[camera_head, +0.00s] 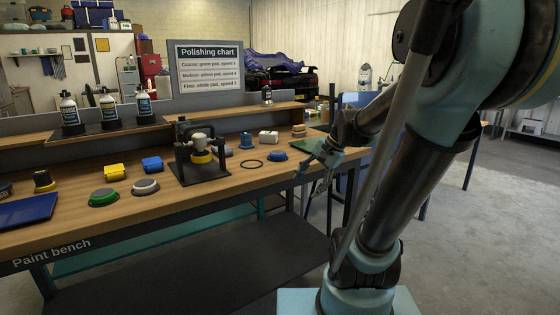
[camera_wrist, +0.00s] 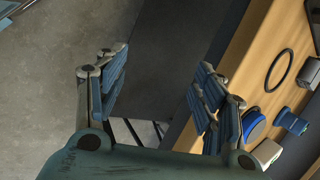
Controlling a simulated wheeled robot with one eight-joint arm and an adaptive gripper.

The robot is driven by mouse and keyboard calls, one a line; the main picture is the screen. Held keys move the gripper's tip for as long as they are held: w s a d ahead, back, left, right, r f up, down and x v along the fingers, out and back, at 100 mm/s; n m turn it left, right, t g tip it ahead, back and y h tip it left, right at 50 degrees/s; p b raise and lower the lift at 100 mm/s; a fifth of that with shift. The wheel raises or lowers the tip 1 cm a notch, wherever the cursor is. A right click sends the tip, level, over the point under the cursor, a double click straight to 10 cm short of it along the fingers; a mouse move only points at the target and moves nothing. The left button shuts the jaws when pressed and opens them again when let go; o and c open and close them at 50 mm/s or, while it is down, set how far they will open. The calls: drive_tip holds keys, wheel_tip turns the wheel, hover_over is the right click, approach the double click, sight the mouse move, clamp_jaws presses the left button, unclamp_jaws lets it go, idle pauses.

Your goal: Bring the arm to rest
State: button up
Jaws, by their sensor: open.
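My gripper (camera_head: 322,165) hangs just off the right front edge of the paint bench (camera_head: 250,185), its fingers pointing down. In the wrist view my gripper (camera_wrist: 160,95) has its two blue-padded fingers wide apart with nothing between them. Beneath it are the grey floor (camera_wrist: 100,30) and the dark lower shelf (camera_wrist: 170,40). My arm rises from its base at the right of the head view and reaches over toward the bench; its bulk hides part of the room behind.
Bottles stand behind. Open floor (camera_head: 470,240) lies at the right.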

drive_tip(key=s+d+f+n+h, duration=0.5)
drive_tip(key=s+d+f+n, duration=0.3)
drive_tip(key=s, duration=0.5)
drive_tip(key=shift+d+f, duration=0.6)
drive_tip(key=shift+f, duration=0.25)
